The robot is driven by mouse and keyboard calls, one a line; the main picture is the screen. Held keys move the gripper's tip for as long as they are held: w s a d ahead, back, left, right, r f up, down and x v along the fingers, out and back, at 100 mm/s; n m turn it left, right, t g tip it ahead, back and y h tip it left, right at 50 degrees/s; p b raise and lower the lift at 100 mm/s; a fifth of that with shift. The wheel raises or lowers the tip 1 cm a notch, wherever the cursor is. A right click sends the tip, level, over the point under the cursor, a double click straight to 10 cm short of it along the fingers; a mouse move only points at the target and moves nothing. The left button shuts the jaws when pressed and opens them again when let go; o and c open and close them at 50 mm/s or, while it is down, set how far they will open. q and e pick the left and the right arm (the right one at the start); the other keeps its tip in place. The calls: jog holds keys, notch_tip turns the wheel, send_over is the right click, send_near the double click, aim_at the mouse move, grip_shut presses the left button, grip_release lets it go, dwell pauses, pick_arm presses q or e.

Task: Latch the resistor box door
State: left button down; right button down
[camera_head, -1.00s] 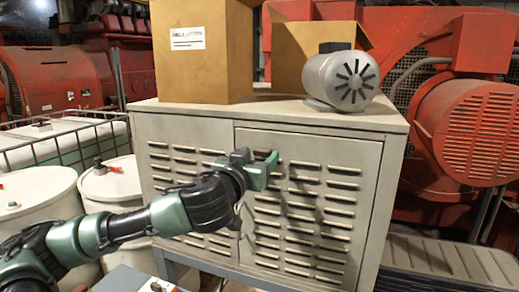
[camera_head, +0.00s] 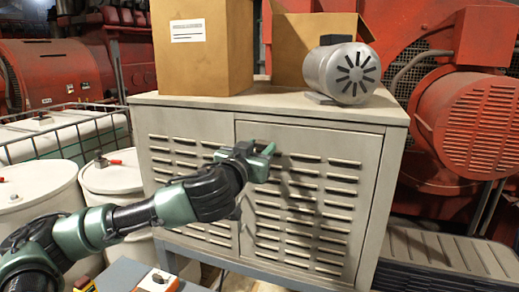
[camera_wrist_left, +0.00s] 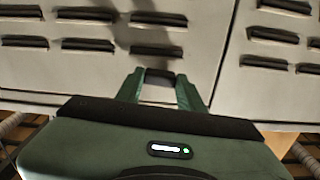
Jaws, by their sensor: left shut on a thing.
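The resistor box (camera_head: 190,123) is a pale beige louvred cabinet on a stand. Its door (camera_head: 350,145) is the right-hand front panel and looks flush with the frame, its left seam running beside my gripper. My left gripper (camera_head: 262,160) is at the upper left part of the door, near that seam. In the left wrist view, its green fingers (camera_wrist_left: 160,88) are shut on a small dark piece (camera_wrist_left: 158,75) in front of the louvres, probably the door handle. The fingers and wrist hide most of this piece, so its angle cannot be told. My right gripper is not in view.
A cardboard box (camera_head: 205,65), an open carton (camera_head: 300,40) and a grey motor (camera_head: 340,70) stand on the cabinet top. White drums (camera_head: 115,175) stand at left, near my left arm. Red machinery (camera_head: 470,125) stands at right, beside a ribbed step (camera_head: 430,255).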

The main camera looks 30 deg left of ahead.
pick_arm(q)
jog(key=m, duration=0.4)
jog(key=m+p, duration=0.1)
jog(key=m, duration=0.2)
jog(key=shift+m, duration=0.3)
jog(key=m+p, duration=0.1)
jog(key=m, duration=0.3)
jog(key=shift+p, duration=0.3)
jog(key=m+p, duration=0.2)
jog(key=m, duration=0.3)
jog(key=shift+m, duration=0.3)
jog(key=c, duration=0.9)
grip_release()
